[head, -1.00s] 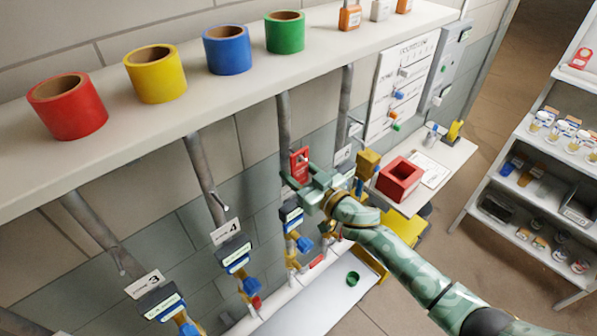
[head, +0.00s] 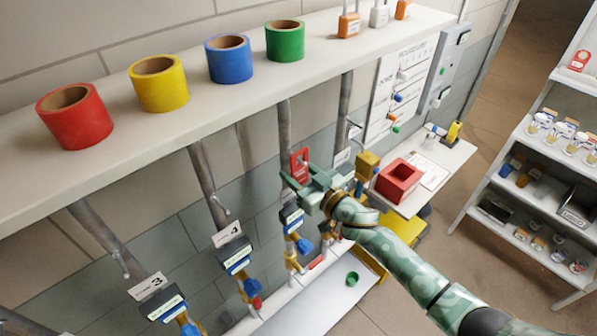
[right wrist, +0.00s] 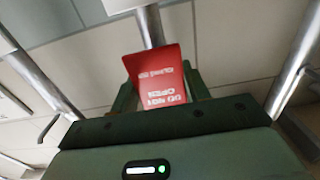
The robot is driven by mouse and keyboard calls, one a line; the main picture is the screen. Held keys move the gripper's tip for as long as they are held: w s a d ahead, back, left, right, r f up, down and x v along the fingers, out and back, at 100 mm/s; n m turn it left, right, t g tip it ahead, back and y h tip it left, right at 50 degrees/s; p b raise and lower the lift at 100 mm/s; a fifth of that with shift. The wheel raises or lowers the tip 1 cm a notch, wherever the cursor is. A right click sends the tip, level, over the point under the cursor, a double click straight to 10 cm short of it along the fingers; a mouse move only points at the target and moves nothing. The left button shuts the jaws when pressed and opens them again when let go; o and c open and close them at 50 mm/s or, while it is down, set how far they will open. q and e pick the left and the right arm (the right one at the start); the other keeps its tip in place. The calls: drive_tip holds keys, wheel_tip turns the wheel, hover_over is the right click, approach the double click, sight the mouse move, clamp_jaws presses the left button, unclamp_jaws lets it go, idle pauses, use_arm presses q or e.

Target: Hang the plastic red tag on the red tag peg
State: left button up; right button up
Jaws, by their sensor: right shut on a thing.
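My right gripper (head: 297,182) is shut on the red plastic tag (head: 300,166) and holds it upright in front of a grey vertical pipe (head: 284,125). In the right wrist view the tag (right wrist: 160,78) stands up between the fingers, with white lettering that appears upside down and includes "DO NOT OPEN". The pipe rises behind it. Small metal pegs show on neighbouring pipes, such as one peg (head: 222,211) above the number 4 label. I cannot make out a red tag peg; the tag and gripper cover part of the pipe behind. My left gripper is not in view.
A shelf (head: 215,108) with red, yellow, blue and green tape rolls runs above the pipes. Valves with labels sit below. A white board (head: 388,105) with small coloured knobs hangs right of the pipes. A red open box (head: 398,181) stands on a side table.

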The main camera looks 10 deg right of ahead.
sight(301, 175)
drive_tip(key=shift+s, duration=0.1)
idle(0.5)
drive_tip(key=shift+p+v, duration=1.15)
drive_tip(key=shift+v, duration=1.35)
drive_tip(key=shift+p+v, duration=0.4)
drive_tip(key=shift+v, duration=0.8)
drive_tip(key=shift+f, duration=0.1)
